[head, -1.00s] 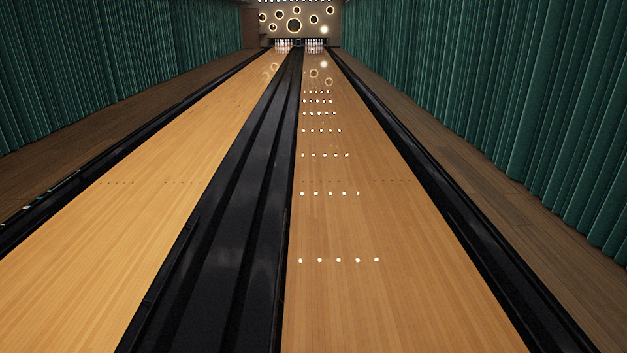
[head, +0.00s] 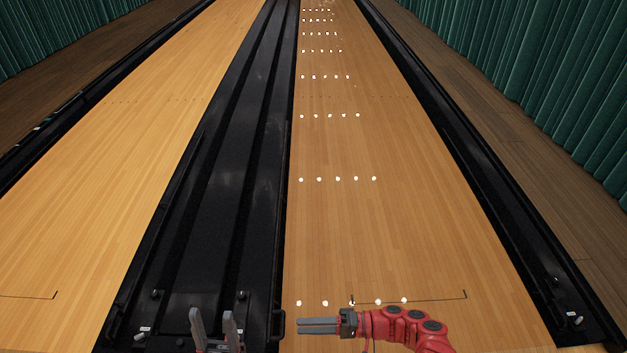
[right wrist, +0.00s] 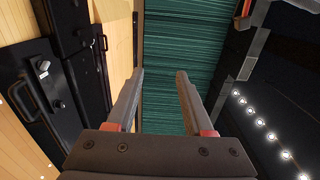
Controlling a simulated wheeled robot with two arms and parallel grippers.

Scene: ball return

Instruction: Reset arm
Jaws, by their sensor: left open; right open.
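My left gripper (head: 212,313) is at the bottom edge of the head view, in front of the black divider, with its two grey fingers upright, apart and empty. My right gripper (head: 301,325) lies to its right, fingers pointing left, over the near end of the right lane (head: 390,235). Its red arm comes in from the right. In the right wrist view my right gripper (right wrist: 160,73) has its fingers apart with nothing between them. No ball is in view.
The black divider (head: 225,190) runs between the right lane and the left lane (head: 110,165). A black gutter (head: 470,165) borders the right lane. Green curtains (head: 530,75) line the sides. The right wrist view shows green curtain (right wrist: 180,45) and a row of lights (right wrist: 260,122).

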